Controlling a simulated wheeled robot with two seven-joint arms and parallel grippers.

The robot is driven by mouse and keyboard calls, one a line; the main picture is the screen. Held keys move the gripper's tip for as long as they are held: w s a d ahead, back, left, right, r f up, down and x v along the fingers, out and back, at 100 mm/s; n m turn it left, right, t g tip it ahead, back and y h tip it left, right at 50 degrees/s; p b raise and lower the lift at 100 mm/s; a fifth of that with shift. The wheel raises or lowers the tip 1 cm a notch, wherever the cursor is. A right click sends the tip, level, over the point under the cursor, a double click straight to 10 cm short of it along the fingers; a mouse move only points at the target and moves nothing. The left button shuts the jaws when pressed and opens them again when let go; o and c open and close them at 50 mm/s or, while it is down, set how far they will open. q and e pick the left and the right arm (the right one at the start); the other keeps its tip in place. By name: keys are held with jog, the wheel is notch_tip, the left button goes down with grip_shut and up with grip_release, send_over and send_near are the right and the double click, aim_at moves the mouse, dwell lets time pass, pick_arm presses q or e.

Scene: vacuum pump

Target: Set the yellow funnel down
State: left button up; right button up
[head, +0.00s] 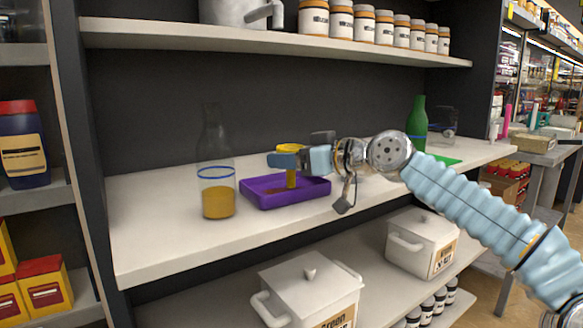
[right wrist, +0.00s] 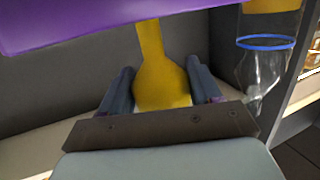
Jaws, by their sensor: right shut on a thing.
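The yellow funnel (head: 291,179) is upright in the head view, its stem pointing down over the purple tray (head: 315,190). My right gripper (head: 296,159) is shut on the funnel and partly hides it. In the right wrist view the funnel (right wrist: 163,75) is between the two fingers (right wrist: 160,90), with the purple tray (right wrist: 70,22) at the top. I cannot tell whether the stem's tip touches the tray floor. My left gripper is not in view.
A clear flask with a blue ring and amber contents (head: 218,202) stands just left of the tray. A green bottle (head: 416,125) stands at the shelf's right. White lidded pots (head: 310,287) are on the shelf below. The white shelf (head: 150,235) is bare at its left front.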

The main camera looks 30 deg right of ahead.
jog(key=shift+f, duration=0.85)
jog(key=o, duration=1)
jog(key=shift+d, duration=0.1)
jog(key=shift+o, duration=0.2)
jog(key=b+v, duration=0.2)
jog(key=v, duration=1)
